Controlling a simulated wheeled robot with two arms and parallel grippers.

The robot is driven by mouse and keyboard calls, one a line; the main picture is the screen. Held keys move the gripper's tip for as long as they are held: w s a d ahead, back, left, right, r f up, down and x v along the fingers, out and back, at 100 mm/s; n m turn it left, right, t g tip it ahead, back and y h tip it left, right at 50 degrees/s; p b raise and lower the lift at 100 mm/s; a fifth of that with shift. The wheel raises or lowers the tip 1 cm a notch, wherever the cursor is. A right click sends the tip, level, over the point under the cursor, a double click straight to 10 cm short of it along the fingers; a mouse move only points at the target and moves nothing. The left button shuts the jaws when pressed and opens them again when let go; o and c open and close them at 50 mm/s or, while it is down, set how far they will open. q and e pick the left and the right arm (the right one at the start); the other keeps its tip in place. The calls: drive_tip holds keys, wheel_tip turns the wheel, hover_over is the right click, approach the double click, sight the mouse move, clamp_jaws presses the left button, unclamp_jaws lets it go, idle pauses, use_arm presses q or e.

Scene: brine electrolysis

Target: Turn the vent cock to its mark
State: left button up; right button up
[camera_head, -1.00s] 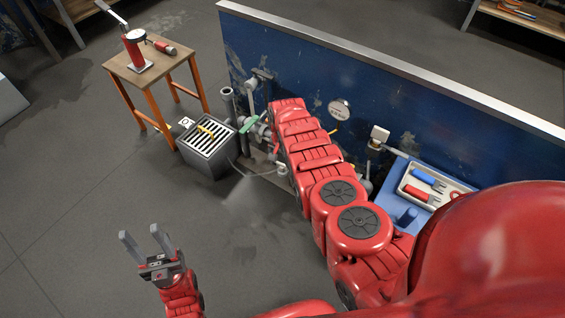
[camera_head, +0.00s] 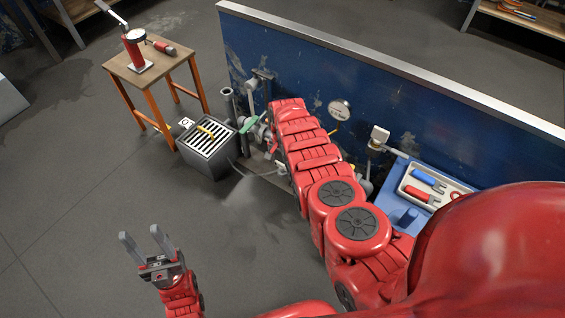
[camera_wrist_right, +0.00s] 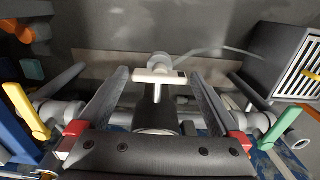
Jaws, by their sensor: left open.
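What looks like the vent cock, a small fitting with a pale cross-bar handle (camera_wrist_right: 158,76), shows in the right wrist view. The handle lies crosswise in the picture, with a dark spot near its right end. My right gripper (camera_wrist_right: 156,72) is open, with one finger on each side of the handle and a visible gap to both. I cannot make out the mark. In the head view my red right arm hides this gripper and the cock. My left gripper (camera_head: 147,241) is open and empty above the floor at the lower left.
A yellow lever (camera_wrist_right: 26,111) and a green lever (camera_wrist_right: 283,123) flank the right gripper on the pipework. A grated box (camera_head: 208,144) stands left of the pipes, with pale spray (camera_head: 240,193) near it. A blue panel (camera_head: 400,90) stands behind.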

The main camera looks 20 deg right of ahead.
sight(282, 164)
wheel_tip(282, 164, up, 7)
drive_tip(key=p, duration=0.4)
drive_tip(key=shift+a+r+p, duration=0.1)
drive_tip(key=shift+r+p, duration=0.05)
drive_tip(key=shift+p, duration=0.2)
wheel_tip(282, 164, up, 10)
drive_tip(key=p, duration=0.2)
drive_tip(key=shift+p, duration=0.3)
